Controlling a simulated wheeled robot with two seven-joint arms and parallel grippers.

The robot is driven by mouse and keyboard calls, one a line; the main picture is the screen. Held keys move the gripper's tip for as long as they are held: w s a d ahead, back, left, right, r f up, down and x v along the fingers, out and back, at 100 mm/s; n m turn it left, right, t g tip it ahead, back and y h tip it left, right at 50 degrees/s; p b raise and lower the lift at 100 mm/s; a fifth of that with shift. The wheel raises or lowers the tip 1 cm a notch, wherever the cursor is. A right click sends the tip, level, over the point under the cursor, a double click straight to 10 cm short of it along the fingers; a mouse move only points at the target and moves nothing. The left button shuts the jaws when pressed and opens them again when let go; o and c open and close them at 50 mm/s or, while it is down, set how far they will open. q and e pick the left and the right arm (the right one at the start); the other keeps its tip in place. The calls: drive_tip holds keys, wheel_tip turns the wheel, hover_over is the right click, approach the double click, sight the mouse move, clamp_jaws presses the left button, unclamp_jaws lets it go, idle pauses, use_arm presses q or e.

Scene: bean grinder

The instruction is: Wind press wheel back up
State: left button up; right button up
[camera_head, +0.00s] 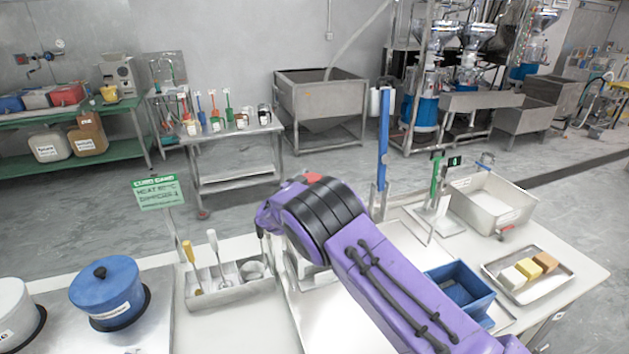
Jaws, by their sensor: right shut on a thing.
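My right arm, purple with black bands, reaches in from the lower right across the middle of the table. My right gripper (300,184) is at its far end, mostly hidden behind my own wrist. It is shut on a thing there. A small red part (313,177) shows just above the wrist and may belong to the press wheel. The rest of the wheel and most of the press are hidden behind my arm, so how the fingers sit on it cannot be seen. My left gripper is not in view.
A blue pot (108,292) and a tool caddy (228,291) stand left of my arm. A blue bin (459,288), a tray of blocks (529,290) and a steel basin (490,205) stand to its right. A blue upright (384,140) rises behind my arm.

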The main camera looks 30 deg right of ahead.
drive_tip(key=shift+s+f, duration=0.1)
drive_tip(key=shift+f, duration=0.15)
idle(0.4)
drive_tip(key=o, duration=0.7)
drive_tip(key=shift+o, duration=1.1)
drive_tip(key=shift+d, duration=0.2)
drive_tip(key=b+v, duration=0.4)
drive_tip(key=v, duration=0.6)
drive_tip(key=shift+a, duration=0.25)
